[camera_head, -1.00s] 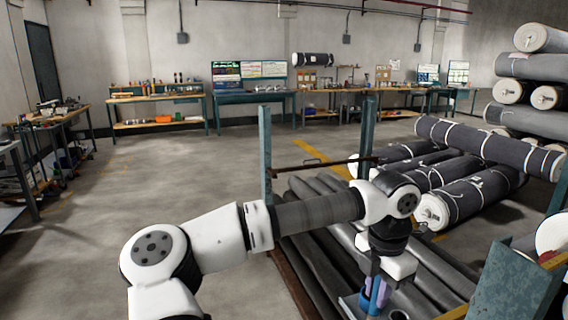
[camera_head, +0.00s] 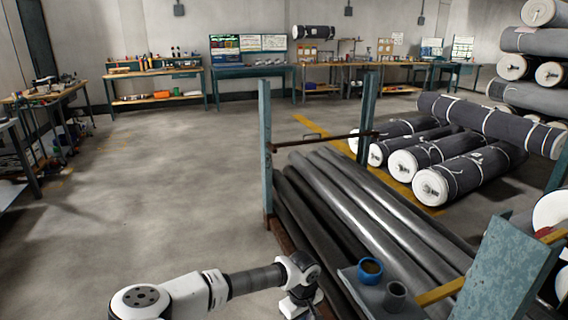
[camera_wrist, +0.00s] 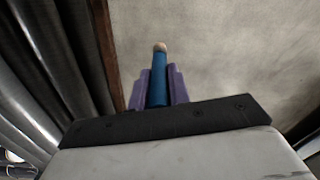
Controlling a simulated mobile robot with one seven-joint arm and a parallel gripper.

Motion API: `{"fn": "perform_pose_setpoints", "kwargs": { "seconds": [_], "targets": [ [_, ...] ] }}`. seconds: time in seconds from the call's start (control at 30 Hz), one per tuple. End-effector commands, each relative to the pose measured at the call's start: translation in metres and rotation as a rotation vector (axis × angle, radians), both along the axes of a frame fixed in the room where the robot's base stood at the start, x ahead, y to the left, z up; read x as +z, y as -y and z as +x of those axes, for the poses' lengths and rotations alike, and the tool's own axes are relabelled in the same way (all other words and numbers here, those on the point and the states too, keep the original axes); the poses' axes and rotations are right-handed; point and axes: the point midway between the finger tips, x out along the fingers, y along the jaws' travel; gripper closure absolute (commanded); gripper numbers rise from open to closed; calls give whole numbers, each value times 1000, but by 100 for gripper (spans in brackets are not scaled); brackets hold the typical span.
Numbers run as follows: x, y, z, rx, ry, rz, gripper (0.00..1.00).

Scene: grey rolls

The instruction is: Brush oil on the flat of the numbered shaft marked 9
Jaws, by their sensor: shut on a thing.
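In the wrist view my gripper (camera_wrist: 159,76) has purple fingers shut on a blue-handled brush (camera_wrist: 158,88) with a pale tan tip. The tip points away over the bare floor, beside the rack. In the head view my wrist is at the bottom edge and the fingers are out of sight. Long grey shafts (camera_head: 372,214) lie side by side in the rack to the right of my wrist; they also show at the left of the wrist view (camera_wrist: 38,75). No number or flat can be made out. A blue cup with amber contents (camera_head: 370,270) stands on a small shelf.
A grey cup (camera_head: 396,295) stands beside the blue one on the shelf (camera_head: 366,299). Teal rack posts (camera_head: 265,150) and a rusty crossbar (camera_head: 320,141) rise at the rack. Dark wrapped rolls (camera_head: 470,172) lie behind it. The floor (camera_head: 150,210) to the left is clear.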

Motion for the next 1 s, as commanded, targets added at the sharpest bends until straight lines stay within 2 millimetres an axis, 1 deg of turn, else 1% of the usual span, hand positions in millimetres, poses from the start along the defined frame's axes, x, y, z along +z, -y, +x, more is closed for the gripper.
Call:
{"fn": "perform_pose_setpoints", "kwargs": {
  "seconds": [0.03,0.1,0.2,0.3,0.4,0.47,0.57,0.7,0.8,1.0],
  "targets": [
    [-19,-8,-4,-76,-5,-1,100],
    [-41,-17,-9,-195,-5,-2,100],
    [-69,-29,-16,-346,-4,-2,100],
    [-90,-37,-22,-470,-3,-2,100],
    [-103,-42,-27,-554,-2,-1,100],
    [-108,-44,-29,-589,0,-1,100],
    [-111,-45,-39,-624,4,4,100],
    [-112,-46,-60,-631,3,5,100],
    [-113,-46,-70,-625,1,2,100],
    [-113,-45,-71,-621,0,-1,100]
  ]
}}
